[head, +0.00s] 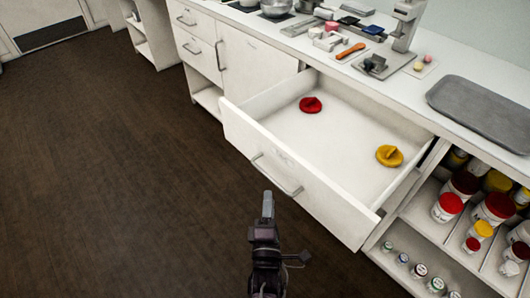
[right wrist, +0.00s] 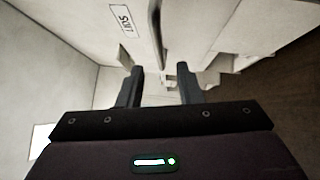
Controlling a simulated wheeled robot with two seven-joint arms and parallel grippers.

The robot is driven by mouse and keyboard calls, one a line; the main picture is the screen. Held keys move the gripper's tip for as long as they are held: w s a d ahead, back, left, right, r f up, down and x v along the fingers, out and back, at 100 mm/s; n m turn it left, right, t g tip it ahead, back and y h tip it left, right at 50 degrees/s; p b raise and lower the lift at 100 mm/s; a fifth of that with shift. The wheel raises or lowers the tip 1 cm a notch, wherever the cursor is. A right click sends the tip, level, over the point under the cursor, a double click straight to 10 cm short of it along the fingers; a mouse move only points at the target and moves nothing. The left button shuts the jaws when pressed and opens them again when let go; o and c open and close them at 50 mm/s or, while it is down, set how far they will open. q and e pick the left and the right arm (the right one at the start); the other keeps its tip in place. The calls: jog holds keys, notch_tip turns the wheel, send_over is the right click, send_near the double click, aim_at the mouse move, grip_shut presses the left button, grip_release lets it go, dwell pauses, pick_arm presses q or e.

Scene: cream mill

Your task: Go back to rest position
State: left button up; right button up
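My right gripper (head: 268,205) is in front of the open drawer (head: 345,208), over the dark floor. In the right wrist view the fingers of my right gripper (right wrist: 160,88) stand apart with nothing between them. The drawer handle (head: 276,177) is beyond the fingertips in the head view, and I see a gap between them. A red lid-like object (head: 311,104) and a yellow one (head: 389,156) lie inside the drawer. My left gripper is not in the head view.
The white counter (head: 310,55) above the drawer bears a grey tray (head: 485,107), an orange tool (head: 351,51) and other small items. Open shelves at the right hold jars with red and yellow lids (head: 447,206). The dark floor (head: 110,170) at the left is clear.

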jog(key=s+d+f+m+g+y+p, duration=0.1)
jog(key=s+d+f+m+g, duration=0.15)
jog(key=f, duration=0.65)
jog(key=s+d+f+m+g+y, duration=0.1)
jog(key=s+d+f+g, duration=0.2)
jog(key=f, duration=0.6)
jog(key=s+d+f+m+g+p, duration=0.1)
jog(key=s+d+f+m+g, duration=0.15)
jog(key=f, duration=0.65)
jog(key=s+d+f+m+g, duration=0.3)
jog(key=s+f, duration=0.2)
jog(key=s, duration=0.4)
jog(key=s+d+f+m+g+p, duration=0.1)
jog(key=s+d+f+m+g, duration=0.2)
jog(key=s, duration=0.6)
jog(key=s+d+f+m+g, duration=0.3)
jog(key=s+d+f+g, duration=0.1)
jog(key=s, duration=0.5)
notch_tip(320, 180, down, 3)
jog(key=shift+s+d+r+m+p, duration=0.2)
jog(key=shift+s+d+m+p, duration=0.15)
jog(key=shift+d, duration=0.25)
